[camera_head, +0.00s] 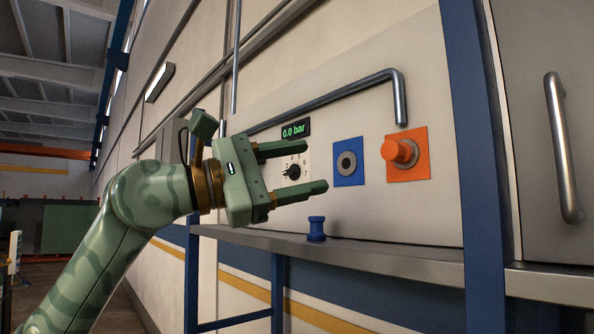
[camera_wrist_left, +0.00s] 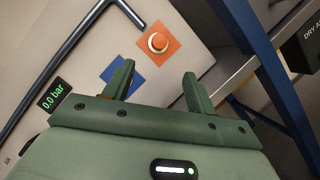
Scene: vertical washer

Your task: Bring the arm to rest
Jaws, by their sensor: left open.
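My left gripper (camera_head: 322,167) is green and open, with nothing between its fingers. In the head view it reaches in from the left, in front of the pale machine panel (camera_head: 345,110). Its two fingers also show in the left wrist view (camera_wrist_left: 158,85), pointing towards the panel. The upper finger lies near the black knob (camera_head: 293,172) and the 0.0 bar display (camera_head: 293,131). The fingertips are left of a blue square plate (camera_head: 349,176) with a grey round centre. My right gripper is in neither view.
An orange button on an orange plate (camera_head: 401,151) sits right of the blue plate. A grey bent pipe (camera_head: 399,85) crosses above. A small blue spool-shaped part (camera_head: 317,228) stands on the ledge (camera_head: 380,256). A blue post (camera_head: 475,150) and a door handle (camera_head: 562,148) are at the right.

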